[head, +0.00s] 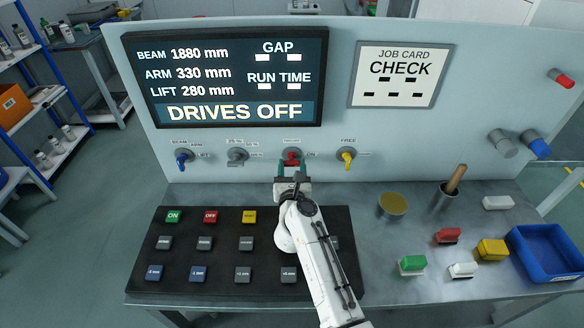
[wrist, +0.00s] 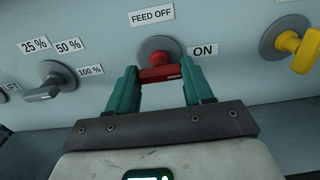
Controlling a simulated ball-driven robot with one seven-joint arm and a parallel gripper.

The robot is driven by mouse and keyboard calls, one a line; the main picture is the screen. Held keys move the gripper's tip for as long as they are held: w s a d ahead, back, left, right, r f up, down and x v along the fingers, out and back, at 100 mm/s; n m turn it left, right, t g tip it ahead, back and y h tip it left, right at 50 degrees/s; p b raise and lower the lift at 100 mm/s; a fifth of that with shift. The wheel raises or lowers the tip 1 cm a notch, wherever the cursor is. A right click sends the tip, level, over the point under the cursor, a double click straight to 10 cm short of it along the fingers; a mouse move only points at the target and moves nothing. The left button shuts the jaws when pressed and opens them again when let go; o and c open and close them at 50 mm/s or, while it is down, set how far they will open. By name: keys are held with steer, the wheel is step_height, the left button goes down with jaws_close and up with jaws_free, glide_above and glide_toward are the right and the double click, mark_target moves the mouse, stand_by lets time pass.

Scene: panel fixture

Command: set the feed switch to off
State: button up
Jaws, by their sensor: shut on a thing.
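The feed switch is a red handle on a round grey base on the panel. It shows in the wrist view (wrist: 160,73) and in the head view (head: 292,157). A FEED OFF label (wrist: 152,15) is above it and an ON label (wrist: 206,50) is to its right. My gripper's green fingers (wrist: 161,76) are on both sides of the handle and shut on it; the gripper also shows in the head view (head: 292,168). The handle lies nearly level across the fingers. I cannot tell which label it points at.
A blue switch (head: 183,160), a grey switch (head: 237,156) and a yellow switch (head: 347,157) share the panel row. The screen (head: 228,77) reads DRIVES OFF. A black keypad (head: 180,292) lies under my arm. A blue tray (head: 545,275) and loose parts are at right.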

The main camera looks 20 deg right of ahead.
steer(key=shift+n, duration=0.3)
steer(key=n+p, duration=0.2)
steer(key=n, duration=0.1)
steer(key=shift+r+n, duration=0.1)
steer(key=shift+n, duration=0.2)
steer(key=n+p, duration=0.2)
steer(key=n, duration=0.3)
steer(key=n+p, duration=0.1)
steer(key=n, duration=0.3)
steer(key=shift+n, duration=0.4)
steer(key=shift+n+p, duration=0.55)
steer(key=shift+n, duration=1.35)
steer(key=o, duration=1)
steer(key=shift+o, duration=0.2)
